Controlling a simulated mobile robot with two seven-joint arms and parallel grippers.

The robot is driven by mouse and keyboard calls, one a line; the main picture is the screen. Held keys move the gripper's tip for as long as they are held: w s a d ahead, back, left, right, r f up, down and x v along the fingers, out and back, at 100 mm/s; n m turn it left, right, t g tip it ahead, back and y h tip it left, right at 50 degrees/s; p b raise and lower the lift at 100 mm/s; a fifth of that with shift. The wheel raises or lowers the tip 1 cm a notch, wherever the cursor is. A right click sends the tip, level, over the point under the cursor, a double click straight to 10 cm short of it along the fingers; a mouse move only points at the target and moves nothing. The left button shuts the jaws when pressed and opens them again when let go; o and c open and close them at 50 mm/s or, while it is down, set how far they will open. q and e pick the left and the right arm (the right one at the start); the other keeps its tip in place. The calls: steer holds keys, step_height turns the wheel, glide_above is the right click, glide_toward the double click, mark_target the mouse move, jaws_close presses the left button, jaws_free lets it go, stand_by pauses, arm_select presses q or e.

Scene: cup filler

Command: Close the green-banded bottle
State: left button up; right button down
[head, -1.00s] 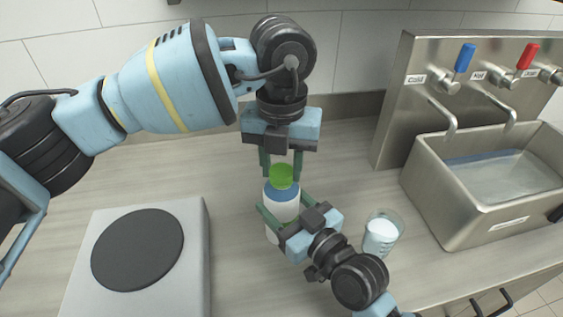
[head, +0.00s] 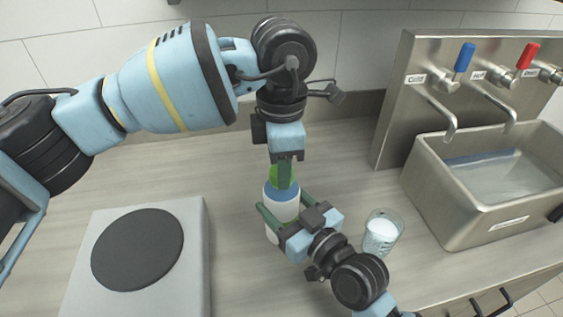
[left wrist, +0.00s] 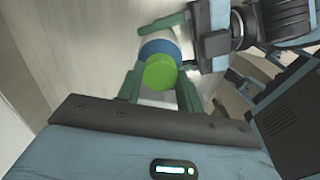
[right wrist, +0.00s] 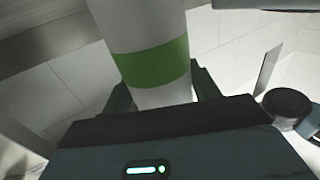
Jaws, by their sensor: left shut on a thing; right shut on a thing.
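The white bottle (head: 284,211) stands upright on the counter, with a blue top section and a green cap (head: 274,176) at its mouth. The right wrist view shows the green band (right wrist: 152,66) around its body. My left gripper (head: 284,182) comes from above and is shut on the cap; in the left wrist view the cap (left wrist: 160,73) sits between its fingers, over the blue section. Whether the cap is fully down cannot be told. My right gripper (head: 280,207) is shut around the bottle's body from the front right. The band is hidden in the head view.
A glass (head: 381,234) with whitish contents stands right of the bottle, close to my right arm. A hot plate (head: 137,250) lies at the left. A steel sink (head: 485,203) with labelled taps is at the right. The counter behind the bottle is clear.

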arm_select(q)
steer(key=shift+m, duration=0.7)
steer(key=o, duration=1.2)
steer(key=shift+c, duration=0.2)
step_height(320, 180, up, 12)
arm_select(e)
steer(key=shift+c, duration=1.5)
jaws_free()
